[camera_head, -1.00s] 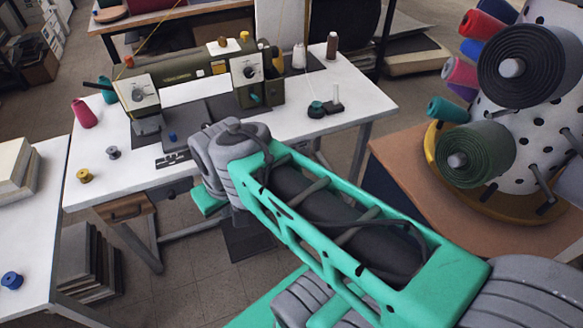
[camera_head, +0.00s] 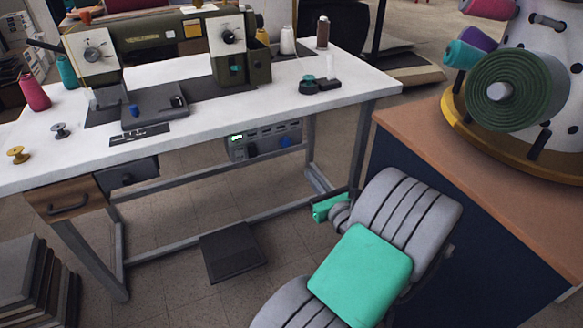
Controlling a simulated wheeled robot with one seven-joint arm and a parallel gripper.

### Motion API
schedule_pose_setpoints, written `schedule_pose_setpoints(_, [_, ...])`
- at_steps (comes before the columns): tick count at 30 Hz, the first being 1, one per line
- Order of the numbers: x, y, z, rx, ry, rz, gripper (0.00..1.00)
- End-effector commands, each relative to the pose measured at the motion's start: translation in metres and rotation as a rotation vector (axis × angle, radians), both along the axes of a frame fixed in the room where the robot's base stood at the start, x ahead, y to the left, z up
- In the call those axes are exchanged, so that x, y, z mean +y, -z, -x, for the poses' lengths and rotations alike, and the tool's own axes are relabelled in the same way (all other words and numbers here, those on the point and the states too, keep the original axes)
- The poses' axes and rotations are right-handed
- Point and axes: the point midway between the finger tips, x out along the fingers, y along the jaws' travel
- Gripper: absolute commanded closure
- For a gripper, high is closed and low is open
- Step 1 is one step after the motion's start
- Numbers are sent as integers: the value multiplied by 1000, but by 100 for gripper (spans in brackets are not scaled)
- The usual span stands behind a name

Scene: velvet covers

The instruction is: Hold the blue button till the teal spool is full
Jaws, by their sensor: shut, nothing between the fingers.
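A sewing machine (camera_head: 165,50) stands on a white table (camera_head: 210,125). A small blue piece (camera_head: 135,110) sits on the dark plate in front of its needle. A blue round knob or button (camera_head: 285,142) is on the control box (camera_head: 265,140) under the tabletop; which one is the button I cannot tell for sure. A small teal spool (camera_head: 236,70) shows on the machine's right end, and a teal piece (camera_head: 309,80) is on a dark winder-like device. How full either is I cannot tell. My gripper (camera_head: 328,206) is shut, right of and below the control box, touching nothing visible; my wrist partly hides it.
A foot pedal (camera_head: 232,257) lies on the floor. A brown-topped cabinet (camera_head: 480,180) with a rack of rolls is close on the right. A wooden drawer (camera_head: 65,203) hangs under the table's left.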

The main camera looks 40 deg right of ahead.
Motion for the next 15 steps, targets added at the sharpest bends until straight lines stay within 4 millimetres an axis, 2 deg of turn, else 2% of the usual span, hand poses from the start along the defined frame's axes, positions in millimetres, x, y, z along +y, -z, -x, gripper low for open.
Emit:
schedule_pose_setpoints(10, [-1,-4,0,-6,3,-8,100])
schedule_pose_setpoints(15, [-4,-7,-13,-6,-1,-10,100])
